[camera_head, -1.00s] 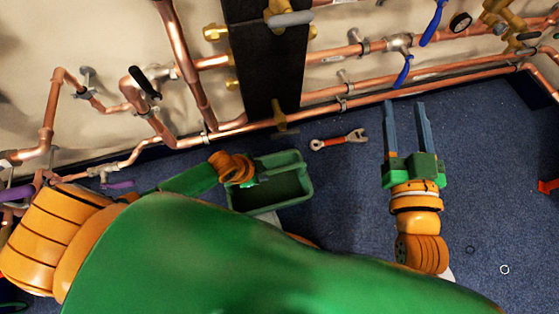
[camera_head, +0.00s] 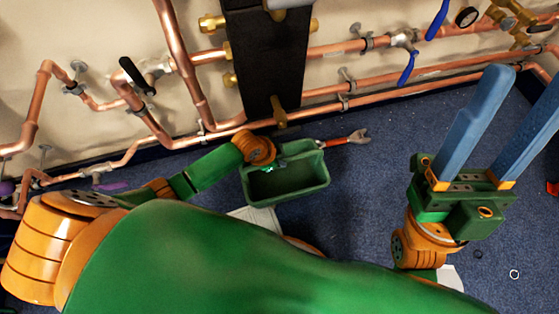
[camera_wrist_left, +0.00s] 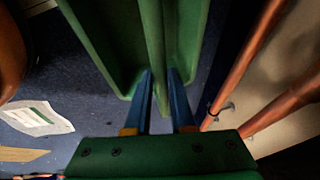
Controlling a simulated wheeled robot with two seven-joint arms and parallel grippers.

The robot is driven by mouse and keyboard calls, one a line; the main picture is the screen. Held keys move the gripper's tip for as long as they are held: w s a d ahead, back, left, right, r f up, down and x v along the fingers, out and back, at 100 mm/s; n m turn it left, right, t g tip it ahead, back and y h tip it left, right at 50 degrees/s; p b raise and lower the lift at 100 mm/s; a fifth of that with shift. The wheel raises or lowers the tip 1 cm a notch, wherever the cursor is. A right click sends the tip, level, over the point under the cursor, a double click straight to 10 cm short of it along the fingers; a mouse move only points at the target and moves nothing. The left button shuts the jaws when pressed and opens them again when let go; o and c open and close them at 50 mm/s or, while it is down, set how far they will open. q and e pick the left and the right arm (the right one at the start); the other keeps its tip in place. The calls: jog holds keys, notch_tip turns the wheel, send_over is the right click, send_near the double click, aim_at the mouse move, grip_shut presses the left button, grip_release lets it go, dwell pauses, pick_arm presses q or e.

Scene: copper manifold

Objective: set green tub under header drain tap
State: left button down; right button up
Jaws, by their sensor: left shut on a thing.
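The green tub (camera_head: 318,184) is a rectangular open box in the head view, below the black header (camera_head: 268,75). A small brass tap (camera_head: 279,112) sticks down from the header's lower end, just beyond the tub's far edge. My left gripper (camera_head: 283,150) is shut on the tub's far wall. In the left wrist view its blue fingers (camera_wrist_left: 160,76) straddle the green wall (camera_wrist_left: 150,40). I cannot tell whether the tub touches the floor. My right gripper (camera_head: 528,88) is open and empty at the right, close to the camera, one fingertip cut off by the frame.
A red-handled wrench (camera_head: 348,139) lies on the blue floor (camera_head: 365,200), its near end hidden by the tub. Copper pipes (camera_head: 160,140) run along the wall behind. White paper (camera_wrist_left: 38,118) lies on the floor.

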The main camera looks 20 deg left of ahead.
pick_arm(q)
jog(key=shift+f, duration=0.65)
jog(key=shift+r, duration=0.1)
jog(key=c, duration=0.8)
grip_release()
jog(key=shift+o, duration=0.2)
